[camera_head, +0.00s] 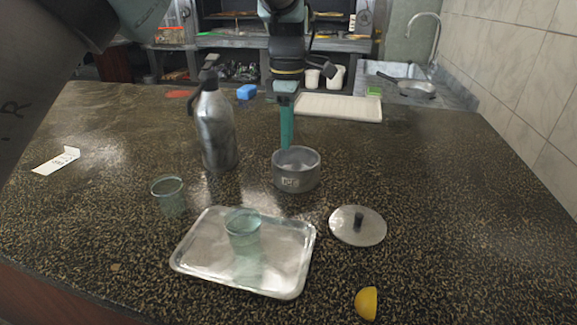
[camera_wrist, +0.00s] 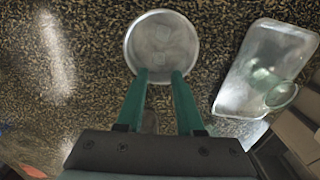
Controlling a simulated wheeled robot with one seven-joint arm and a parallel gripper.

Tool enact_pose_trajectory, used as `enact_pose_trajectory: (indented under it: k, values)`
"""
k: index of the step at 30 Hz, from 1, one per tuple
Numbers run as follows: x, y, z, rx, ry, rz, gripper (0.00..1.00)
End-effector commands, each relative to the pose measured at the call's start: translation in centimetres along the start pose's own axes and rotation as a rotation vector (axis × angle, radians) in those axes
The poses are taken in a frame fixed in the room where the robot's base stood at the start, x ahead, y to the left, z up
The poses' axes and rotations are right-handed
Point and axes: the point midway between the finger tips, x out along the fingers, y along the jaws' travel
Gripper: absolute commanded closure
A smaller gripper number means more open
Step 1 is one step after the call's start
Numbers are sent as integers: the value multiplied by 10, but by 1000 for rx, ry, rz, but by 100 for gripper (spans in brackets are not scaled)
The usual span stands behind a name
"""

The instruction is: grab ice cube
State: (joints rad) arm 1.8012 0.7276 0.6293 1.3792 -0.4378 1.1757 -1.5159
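The ice cubes (camera_wrist: 163,33) show faintly as pale, clear blocks inside the metal ice bucket (camera_head: 296,178) in the wrist view. The bucket is a round grey metal pot with its top open; it also shows in the wrist view (camera_wrist: 131,42). My gripper (camera_head: 286,147) points down at the bucket's rear left rim in the head view. In the wrist view its two green fingers (camera_wrist: 160,76) are apart, with nothing seen between them, and their tips overlap the bucket's near rim. The exact height of the tips over the rim is hard to tell.
A round lid (camera_head: 371,232) with a black knob lies right of the bucket. A metal tray (camera_head: 190,258) holds a glass (camera_head: 243,226); another glass (camera_head: 168,194) stands left. A tall metal bottle (camera_head: 216,130) stands behind. A lemon half (camera_head: 367,303) lies in front.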

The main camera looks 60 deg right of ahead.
Motion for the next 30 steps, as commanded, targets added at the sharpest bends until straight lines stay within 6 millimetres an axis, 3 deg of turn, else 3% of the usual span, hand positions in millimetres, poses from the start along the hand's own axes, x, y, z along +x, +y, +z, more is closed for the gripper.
enact_pose_trajectory:
  k: [3, 11, 18, 28, 30]
  values:
    - [16, 0, 0, 1, 1, -3, 64]
    - [36, 0, -2, 0, 2, -2, 64]
    - [70, 1, -6, 0, 1, -3, 64]
    - [78, 1, -5, 1, -1, 1, 64]
    - [78, 1, -5, 1, -1, 1, 72]
